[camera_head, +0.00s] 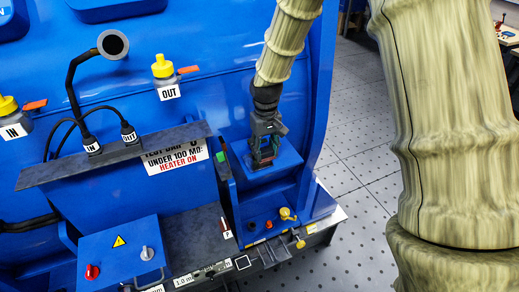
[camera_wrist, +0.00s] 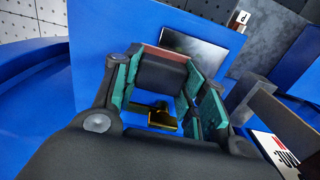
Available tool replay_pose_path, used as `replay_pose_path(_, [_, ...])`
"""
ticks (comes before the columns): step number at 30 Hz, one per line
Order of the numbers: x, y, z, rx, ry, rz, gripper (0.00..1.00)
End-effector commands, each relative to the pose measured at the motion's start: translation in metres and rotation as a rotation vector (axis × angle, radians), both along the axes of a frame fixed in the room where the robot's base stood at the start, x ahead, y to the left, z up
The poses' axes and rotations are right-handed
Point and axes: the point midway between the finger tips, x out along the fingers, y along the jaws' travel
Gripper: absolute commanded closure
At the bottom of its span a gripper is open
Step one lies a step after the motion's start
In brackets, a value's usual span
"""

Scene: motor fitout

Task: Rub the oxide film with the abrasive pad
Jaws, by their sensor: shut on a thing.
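My gripper (camera_head: 264,150) is at the blue box (camera_head: 285,168) on the right side of the machine, pointing down at its top. In the wrist view its green-lined fingers (camera_wrist: 163,76) are shut on a dark block with a reddish-brown edge, which looks like the abrasive pad (camera_wrist: 162,72). Just beyond it, a shiny grey plate (camera_wrist: 196,44) lies on the blue surface. I cannot make out the oxide film on it. The pad's far face is hidden, so I cannot tell whether it touches the plate.
A grey ledge (camera_head: 180,150) with plugged cables and a white warning sign (camera_head: 177,157) stand left of my gripper. A blue switch box (camera_head: 120,255) is at the lower left. Brass fittings (camera_head: 287,214) sit below. Open tiled floor (camera_head: 350,150) lies to the right.

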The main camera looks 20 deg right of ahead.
Motion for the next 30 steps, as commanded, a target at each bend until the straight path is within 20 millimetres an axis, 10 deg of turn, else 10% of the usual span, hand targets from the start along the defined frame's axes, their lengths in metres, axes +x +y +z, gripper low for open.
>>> replay_pose_path(30, [-0.005,0.052,0.022,0.000,-0.002,-0.018,0.80])
